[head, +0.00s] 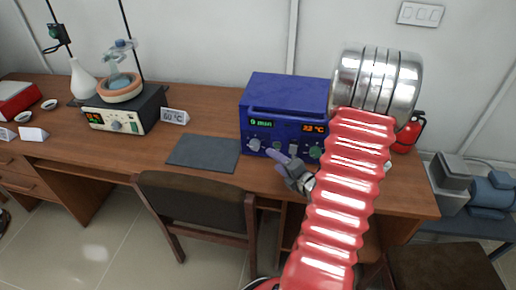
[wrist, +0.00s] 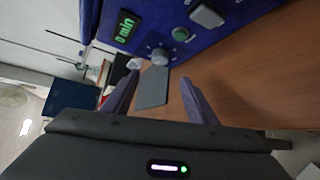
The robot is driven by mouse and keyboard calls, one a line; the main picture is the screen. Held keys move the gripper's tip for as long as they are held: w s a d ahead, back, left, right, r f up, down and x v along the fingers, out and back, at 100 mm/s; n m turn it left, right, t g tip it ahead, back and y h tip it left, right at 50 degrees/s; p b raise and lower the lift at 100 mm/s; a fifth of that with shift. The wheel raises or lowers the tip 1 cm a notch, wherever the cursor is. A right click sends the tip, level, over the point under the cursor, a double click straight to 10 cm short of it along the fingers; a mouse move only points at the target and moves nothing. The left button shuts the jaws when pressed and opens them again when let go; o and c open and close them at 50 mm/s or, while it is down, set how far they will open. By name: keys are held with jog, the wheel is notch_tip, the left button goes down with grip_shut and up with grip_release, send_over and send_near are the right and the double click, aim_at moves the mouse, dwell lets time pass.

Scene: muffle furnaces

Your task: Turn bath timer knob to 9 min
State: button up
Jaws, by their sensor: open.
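The blue bath (head: 285,108) stands on the wooden bench in the head view, with a green display reading 0 min and an orange one that seems to read 23 °C. The grey timer knob (head: 254,145) is on the left of its front panel, below the green display. In the wrist view the timer knob (wrist: 160,54) lies ahead of the fingertips, roughly between them, with the 0 min display (wrist: 126,26) beside it. My gripper (head: 283,160) is in front of the panel, right of and below the knob. In the wrist view my gripper (wrist: 160,77) is open and empty, apart from the knob.
A dark mat (head: 204,153) lies left of the bath. A chair (head: 197,195) stands before the bench. A heater with a flask (head: 127,108) is further left.

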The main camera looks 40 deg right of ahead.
aim_at(255, 147)
jog(key=x, duration=1.3)
jog(key=shift+w+f, duration=0.15)
jog(key=shift+w, duration=0.25)
jog(key=shift+c, duration=0.4)
jog(key=c, duration=1)
